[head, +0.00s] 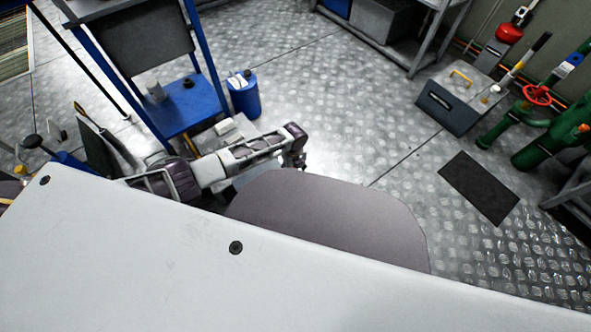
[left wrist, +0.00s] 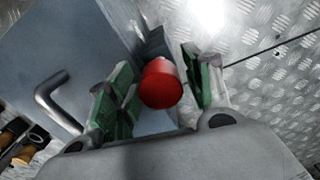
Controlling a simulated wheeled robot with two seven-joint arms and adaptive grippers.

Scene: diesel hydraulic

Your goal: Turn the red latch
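The red latch shows in the left wrist view as a short red cylinder with a rounded end (left wrist: 162,86), beside a blue-grey panel. My left gripper (left wrist: 156,64) has its green-padded fingers apart, one on either side of the red latch. The left finger looks very close to it, and a narrow gap shows at the right finger. I cannot tell whether either pad touches. In the head view my left arm reaches in from the left, and the red latch cannot be made out there. My right gripper is in neither view.
A grey bent handle (left wrist: 62,100) sits on the panel left of my left gripper. In the head view, a blue bench (head: 185,108) and blue canister (head: 243,94) stand beyond my arm. A toolbox (head: 455,100) and green pipes with a red wheel (head: 537,95) stand right. Middle floor is clear.

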